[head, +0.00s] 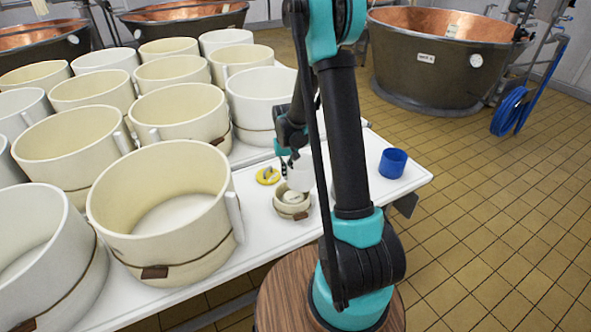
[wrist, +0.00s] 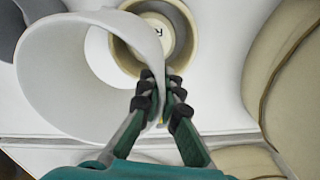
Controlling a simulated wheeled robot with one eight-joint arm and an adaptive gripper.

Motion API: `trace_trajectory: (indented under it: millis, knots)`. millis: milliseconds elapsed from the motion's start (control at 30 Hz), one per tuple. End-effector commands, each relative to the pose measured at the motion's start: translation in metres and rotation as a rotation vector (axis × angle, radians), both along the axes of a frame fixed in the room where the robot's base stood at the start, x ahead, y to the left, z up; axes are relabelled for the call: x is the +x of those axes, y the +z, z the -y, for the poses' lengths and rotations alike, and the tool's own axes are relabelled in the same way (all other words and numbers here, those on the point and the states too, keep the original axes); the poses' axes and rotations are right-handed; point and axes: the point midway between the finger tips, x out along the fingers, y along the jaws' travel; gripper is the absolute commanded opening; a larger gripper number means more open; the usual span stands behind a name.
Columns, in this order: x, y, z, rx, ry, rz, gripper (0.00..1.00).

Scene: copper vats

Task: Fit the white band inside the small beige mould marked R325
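The white band (wrist: 62,75) is a smooth ring, and my gripper (wrist: 160,100) is shut on its wall in the wrist view. The band (head: 301,172) also shows in the head view, below my gripper (head: 287,152), partly hidden by my arm. The small beige mould (head: 291,213) stands upright on the white table, just under the band. In the wrist view the mould (wrist: 184,30) lies beyond the band's wall, with part of a label reading "R" at its bottom. The band hides part of the mould and appears offset to one side of its opening.
Large beige moulds (head: 165,205) crowd the table (head: 262,228) on the left. A yellow ring-shaped item (head: 268,176) lies behind the small mould. A blue cup (head: 393,162) stands near the table's right end. Copper vats (head: 440,60) stand behind on the tiled floor.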

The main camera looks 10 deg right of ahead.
Motion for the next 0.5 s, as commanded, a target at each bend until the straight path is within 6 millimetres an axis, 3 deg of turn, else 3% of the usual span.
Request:
trace_trajectory:
  millis: [233,500]
  knots:
    - [-0.016,-0.002,-0.033,-0.004,0.028,0.0,0.0]
    - [-0.019,-0.012,-0.04,-0.006,0.03,0.001,0.0]
